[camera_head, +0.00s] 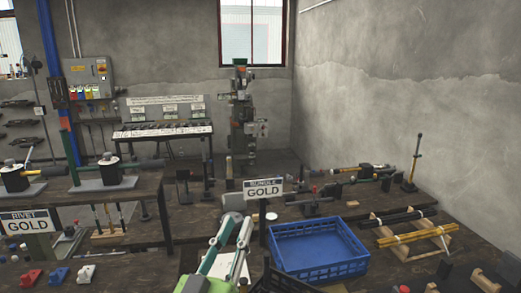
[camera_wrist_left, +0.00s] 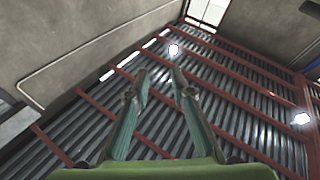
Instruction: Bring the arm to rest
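My left gripper (camera_head: 239,222) stands upright at the bottom middle of the head view, in front of the work table and left of the blue crate. In the left wrist view its two green-padded fingers (camera_wrist_left: 160,74) are apart with nothing between them. They point up towards the ribbed ceiling. My right gripper is in neither view.
A blue crate (camera_head: 315,268) sits just right of the left gripper. A "BUNDLE GOLD" sign (camera_head: 263,188) stands behind it. Yellow and black rods (camera_head: 415,237) lie on a wooden rack at right. Small red, blue and white parts (camera_head: 59,275) lie at lower left.

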